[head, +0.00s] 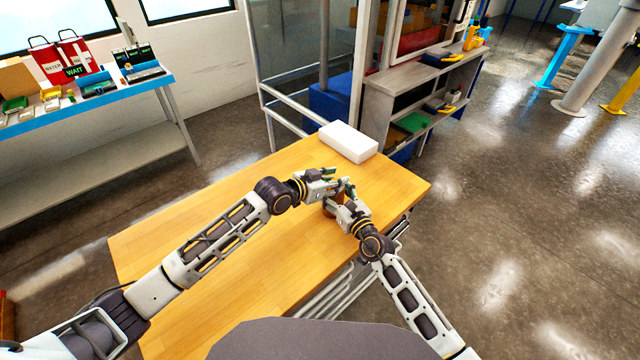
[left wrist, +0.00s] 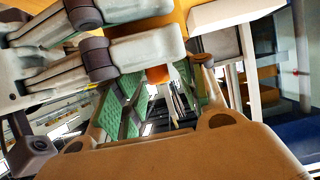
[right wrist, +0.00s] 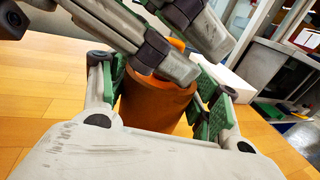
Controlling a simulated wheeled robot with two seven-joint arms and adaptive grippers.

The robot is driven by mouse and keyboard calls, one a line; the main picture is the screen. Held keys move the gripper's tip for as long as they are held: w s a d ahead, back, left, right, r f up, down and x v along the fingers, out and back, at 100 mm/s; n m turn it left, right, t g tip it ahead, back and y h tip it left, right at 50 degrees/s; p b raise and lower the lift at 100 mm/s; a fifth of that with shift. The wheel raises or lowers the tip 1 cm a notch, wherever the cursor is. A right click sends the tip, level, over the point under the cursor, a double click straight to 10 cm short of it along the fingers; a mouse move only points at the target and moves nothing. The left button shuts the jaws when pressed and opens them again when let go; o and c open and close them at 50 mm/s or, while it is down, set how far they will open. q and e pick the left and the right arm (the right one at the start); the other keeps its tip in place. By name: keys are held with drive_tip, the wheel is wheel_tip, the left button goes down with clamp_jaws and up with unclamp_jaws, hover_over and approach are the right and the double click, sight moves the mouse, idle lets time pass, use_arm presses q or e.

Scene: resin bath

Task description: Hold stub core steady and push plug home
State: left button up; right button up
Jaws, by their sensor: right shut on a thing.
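The stub core looks like an orange-brown cylinder (right wrist: 155,103). In the right wrist view it stands between the green pads of my right gripper (right wrist: 160,95), which is shut on it. In the head view a little of the core (head: 328,208) shows beside my right gripper (head: 345,193). My left gripper (head: 326,178) is at the core's top end; its grey fingers cross over the rim in the right wrist view. In the left wrist view a gap shows between its green pads (left wrist: 165,95), with no held thing visible.
A white block (head: 348,142) lies on the wooden table (head: 190,235), just beyond the grippers. The table's left part is clear. A grey shelf unit (head: 415,85) stands behind the table, and a blue-edged bench (head: 120,88) stands at the back left.

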use_arm(q)
drive_tip(key=v, duration=1.2)
idle(0.4)
idle(0.4)
use_arm(e)
drive_tip(key=o, duration=0.9)
drive_tip(key=shift+s, duration=0.15)
drive_tip(key=shift+v, duration=5.9)
use_arm(q)
drive_tip(key=shift+s+f, duration=0.1)
use_arm(e)
drive_tip(key=shift+d+f, duration=0.1)
